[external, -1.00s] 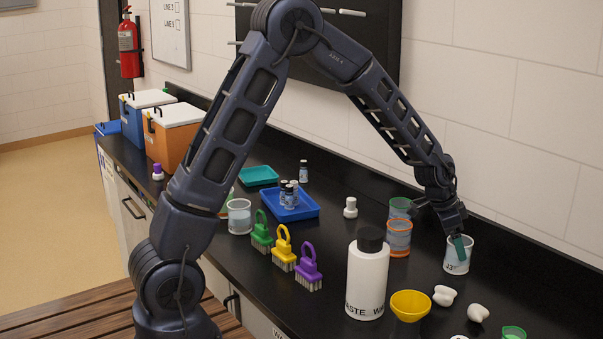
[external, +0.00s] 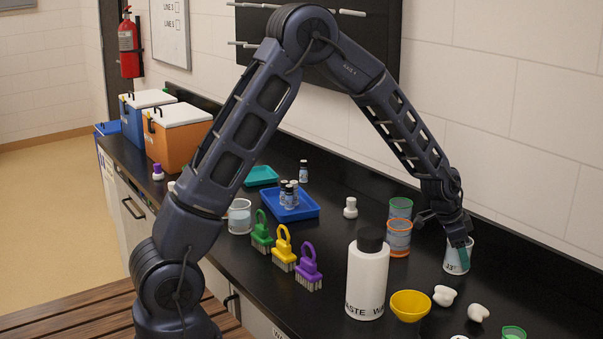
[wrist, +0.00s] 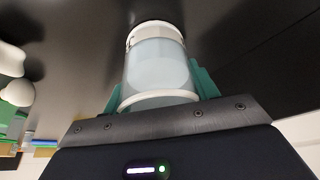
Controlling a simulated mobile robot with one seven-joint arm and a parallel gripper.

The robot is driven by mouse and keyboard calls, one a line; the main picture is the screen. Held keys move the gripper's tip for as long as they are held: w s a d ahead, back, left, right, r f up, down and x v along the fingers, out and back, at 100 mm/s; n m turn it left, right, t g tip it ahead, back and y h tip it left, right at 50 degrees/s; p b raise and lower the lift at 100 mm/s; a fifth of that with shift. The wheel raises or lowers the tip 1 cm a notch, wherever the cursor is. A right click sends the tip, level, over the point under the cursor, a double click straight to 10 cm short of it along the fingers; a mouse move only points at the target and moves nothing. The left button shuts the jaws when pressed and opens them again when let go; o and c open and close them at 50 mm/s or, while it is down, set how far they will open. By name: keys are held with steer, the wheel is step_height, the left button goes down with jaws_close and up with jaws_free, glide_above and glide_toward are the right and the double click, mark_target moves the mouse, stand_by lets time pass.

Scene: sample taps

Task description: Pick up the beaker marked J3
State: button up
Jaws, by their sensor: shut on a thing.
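The beaker marked J3 (external: 456,262) is a clear, white-banded beaker standing upright on the black counter at the right, near the wall. My gripper (external: 459,247) comes down over it from above and is shut on it. In the wrist view the beaker (wrist: 158,70) lies between the two teal fingers of my gripper (wrist: 155,90), one on each side. The marking is partly readable in the external view. I cannot tell whether its base touches the counter.
An orange-banded beaker (external: 398,238) and a green-banded one (external: 400,208) stand just left of my gripper. A white waste bottle (external: 367,280), a yellow bowl (external: 410,305) and white stoppers (external: 444,296) are in front. Brushes (external: 283,250) and a blue tray (external: 308,210) lie farther left.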

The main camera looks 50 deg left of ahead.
steer(key=shift+r, duration=0.2)
step_height(320, 180, up, 20)
steer(key=shift+f, duration=0.25)
stand_by(1.4)
